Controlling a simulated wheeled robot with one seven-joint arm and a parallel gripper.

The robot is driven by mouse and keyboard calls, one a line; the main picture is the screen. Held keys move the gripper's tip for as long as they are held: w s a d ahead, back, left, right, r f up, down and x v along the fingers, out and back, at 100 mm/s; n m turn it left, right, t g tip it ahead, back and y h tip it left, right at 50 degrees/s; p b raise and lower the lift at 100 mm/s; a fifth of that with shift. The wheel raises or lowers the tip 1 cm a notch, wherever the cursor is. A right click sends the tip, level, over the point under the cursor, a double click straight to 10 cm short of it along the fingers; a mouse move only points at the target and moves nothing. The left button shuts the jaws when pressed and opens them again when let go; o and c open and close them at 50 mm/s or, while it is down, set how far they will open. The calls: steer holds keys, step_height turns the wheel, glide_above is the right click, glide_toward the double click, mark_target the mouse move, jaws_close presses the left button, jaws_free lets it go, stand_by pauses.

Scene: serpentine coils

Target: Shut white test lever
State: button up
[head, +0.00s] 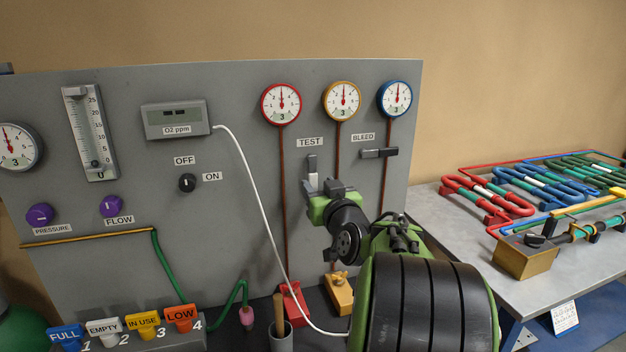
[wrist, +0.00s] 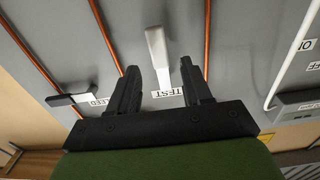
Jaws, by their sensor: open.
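The white test lever (head: 312,166) is on the grey panel, below the TEST label, and runs up and down. Its lower part is partly hidden by my gripper in the head view. My gripper (head: 327,186) is close in front of the panel at the lever's lower end. In the wrist view, which is turned about upside down, the lever (wrist: 156,45) shows pale and lies between the two fingers of my gripper (wrist: 160,69) in the picture. The fingers are apart, with gaps on both sides. I see no contact, and depth to the lever is hard to judge.
The dark BLEED lever (head: 379,153) lies crosswise to the right; it also shows in the wrist view (wrist: 68,99). Copper pipes (head: 283,200) run down from gauges (head: 281,104). A white cable (head: 256,200) hangs left of my gripper. A bench with coils (head: 465,240) stands right.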

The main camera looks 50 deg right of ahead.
mark_target(314, 180)
steer(key=shift+x, duration=1.5)
jaws_close()
